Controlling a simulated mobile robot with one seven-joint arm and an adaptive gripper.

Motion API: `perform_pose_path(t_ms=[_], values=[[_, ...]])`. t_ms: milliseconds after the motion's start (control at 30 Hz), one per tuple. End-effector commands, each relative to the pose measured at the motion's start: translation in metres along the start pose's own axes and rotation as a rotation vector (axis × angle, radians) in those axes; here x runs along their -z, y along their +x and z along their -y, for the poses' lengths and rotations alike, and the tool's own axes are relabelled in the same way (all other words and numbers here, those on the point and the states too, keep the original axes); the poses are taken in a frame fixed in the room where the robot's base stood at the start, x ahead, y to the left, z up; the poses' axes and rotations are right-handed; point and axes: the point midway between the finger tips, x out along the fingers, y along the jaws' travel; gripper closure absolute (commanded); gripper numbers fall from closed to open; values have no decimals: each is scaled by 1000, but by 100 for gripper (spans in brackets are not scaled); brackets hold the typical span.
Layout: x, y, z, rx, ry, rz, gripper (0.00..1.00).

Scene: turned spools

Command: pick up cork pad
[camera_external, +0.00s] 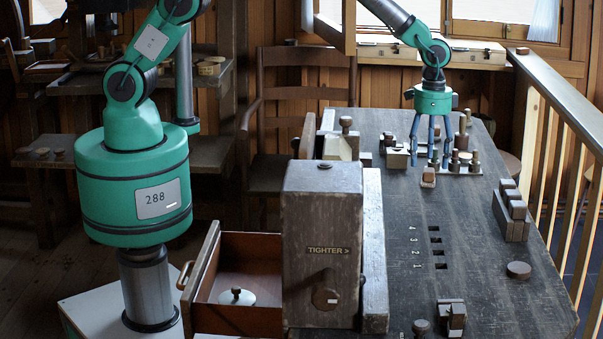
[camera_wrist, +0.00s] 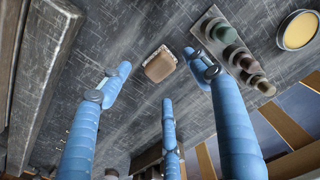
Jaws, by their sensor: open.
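The cork pad appears to be a small brown, rounded block (camera_external: 428,177) with a paler edge, lying on the dark table. It also shows in the wrist view (camera_wrist: 159,65), near the top centre. My gripper (camera_external: 430,163) has blue fingers, spread apart and pointing down. It hovers close above and just behind the block in the external view. In the wrist view the open fingers (camera_wrist: 163,80) spread around and below the block, with nothing held between them. Contact with the block is not visible.
A strip with several turned pegs (camera_external: 460,167) stands close to the block's right. A pale-topped block (camera_external: 397,157) lies left of the gripper. The wooden cabinet (camera_external: 322,215) stands front left. A round, tan-faced disc (camera_wrist: 298,30) shows at the wrist view's right. The middle table is mostly clear.

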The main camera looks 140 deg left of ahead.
Motion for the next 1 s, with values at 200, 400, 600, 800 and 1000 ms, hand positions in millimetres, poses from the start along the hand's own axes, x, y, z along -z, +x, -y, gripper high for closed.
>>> perform_pose_path(t_ms=[200,400,600,800,1000], values=[[0,4,0,0,0,1,38],[-1,26,0,0,0,3,38],[-1,46,0,0,0,1,38],[-1,52,0,0,0,0,38],[-1,52,0,0,0,0,38]])
